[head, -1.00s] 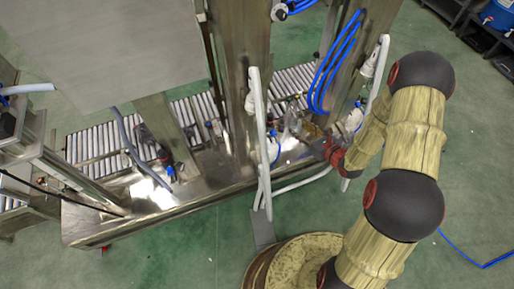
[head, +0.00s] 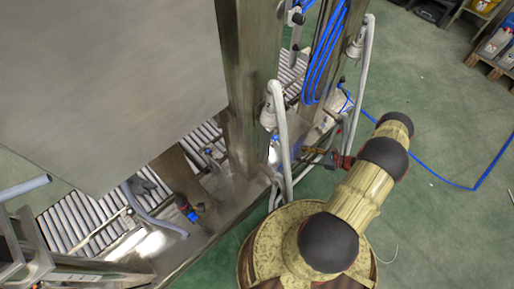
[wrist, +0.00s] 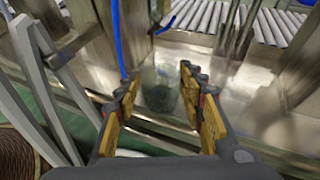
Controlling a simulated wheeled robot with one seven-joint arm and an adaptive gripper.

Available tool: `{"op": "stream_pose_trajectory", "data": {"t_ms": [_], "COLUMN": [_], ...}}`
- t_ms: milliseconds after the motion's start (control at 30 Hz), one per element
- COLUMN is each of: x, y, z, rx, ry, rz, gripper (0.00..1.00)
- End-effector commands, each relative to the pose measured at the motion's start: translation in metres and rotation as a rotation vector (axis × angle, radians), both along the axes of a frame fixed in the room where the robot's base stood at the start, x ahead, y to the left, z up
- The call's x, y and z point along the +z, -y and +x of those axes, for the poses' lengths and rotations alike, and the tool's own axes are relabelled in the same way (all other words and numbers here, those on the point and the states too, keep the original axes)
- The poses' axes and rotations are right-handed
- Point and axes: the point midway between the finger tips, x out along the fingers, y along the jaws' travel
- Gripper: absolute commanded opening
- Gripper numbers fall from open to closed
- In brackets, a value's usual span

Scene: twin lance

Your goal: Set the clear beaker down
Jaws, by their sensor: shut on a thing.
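The clear beaker (wrist: 159,92) shows in the wrist view between the yellow-padded fingers of my gripper (wrist: 160,98). It is see-through, looks dark toward its bottom, and is roughly upright. My gripper is shut on it. The shiny metal surface of the machine shows behind it; I cannot tell whether the beaker's bottom touches anything. In the head view my gripper (head: 318,155) is small and partly lost among the machine's parts beside the metal frame, and the beaker cannot be made out there.
Grey hoses (head: 281,135) and a steel post (head: 246,95) stand close to the left of my gripper. A roller conveyor (head: 75,222) runs behind the metal ledge (head: 212,215). Blue tubes (head: 327,50) hang above. Green floor at the right is open, crossed by a blue cable (head: 440,180).

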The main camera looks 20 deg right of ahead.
Motion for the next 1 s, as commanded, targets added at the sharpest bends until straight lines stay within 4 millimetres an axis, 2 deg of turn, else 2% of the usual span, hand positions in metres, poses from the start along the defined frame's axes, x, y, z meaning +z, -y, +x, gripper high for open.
{"op": "stream_pose_trajectory", "data": {"t_ms": [67, 167, 700, 833, 1000], "x": [-0.010, -0.015, -0.018, -0.017, -0.016], "y": [0.003, 0.000, -0.086, -0.101, -0.109], "z": [-0.007, -0.003, 0.091, 0.107, 0.118], "rx": [0.004, 0.010, 0.013, 0.011, 0.009], "ry": [-0.003, -0.005, -0.008, -0.008, -0.007], "rz": [0.002, 0.003, 0.005, 0.006, 0.005], "gripper": [0.15, 0.15, 0.15, 0.15, 0.15]}}
